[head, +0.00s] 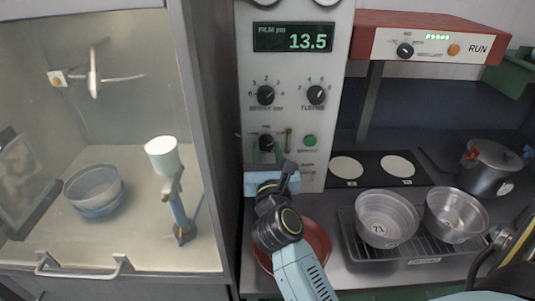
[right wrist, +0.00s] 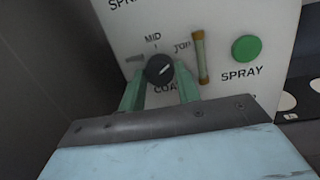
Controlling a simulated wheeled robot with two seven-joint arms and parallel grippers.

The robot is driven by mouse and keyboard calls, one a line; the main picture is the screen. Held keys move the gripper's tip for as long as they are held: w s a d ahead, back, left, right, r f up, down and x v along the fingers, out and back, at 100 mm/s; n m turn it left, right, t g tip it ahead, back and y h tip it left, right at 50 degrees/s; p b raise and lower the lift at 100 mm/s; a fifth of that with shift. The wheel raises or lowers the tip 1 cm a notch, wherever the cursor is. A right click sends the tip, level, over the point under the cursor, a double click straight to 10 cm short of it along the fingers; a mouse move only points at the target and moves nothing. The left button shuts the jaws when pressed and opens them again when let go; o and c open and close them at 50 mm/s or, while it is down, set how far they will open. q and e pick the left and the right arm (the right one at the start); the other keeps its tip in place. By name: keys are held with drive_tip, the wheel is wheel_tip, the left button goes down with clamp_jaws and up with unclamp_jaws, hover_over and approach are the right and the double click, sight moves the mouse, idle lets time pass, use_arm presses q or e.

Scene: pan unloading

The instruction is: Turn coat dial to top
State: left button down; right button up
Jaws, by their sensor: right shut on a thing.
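The coat dial (right wrist: 158,70) is a small black knob on the pale panel, with "MID" above it, "TOP" at its upper right and a partly hidden "COAT" label below. A short light mark shows on the knob's right side, but its exact setting is hard to read. The dial also shows in the head view (head: 266,143). My right gripper (right wrist: 160,84) has its green fingers on either side of the dial and is shut on it. In the head view my right gripper (head: 267,155) reaches up to the panel from below. My left gripper is not in view.
A green spray button (right wrist: 246,48) and a yellowish vertical tube (right wrist: 200,58) sit right of the dial. Two more knobs (head: 265,95) (head: 316,95) and a display reading 13.5 (head: 293,38) are above. A red bowl (head: 318,240) lies beneath my arm; metal pans (head: 386,218) stand right.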

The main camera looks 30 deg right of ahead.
idle(0.4)
drive_tip(key=o, duration=1)
drive_tip(key=shift+c, duration=0.2)
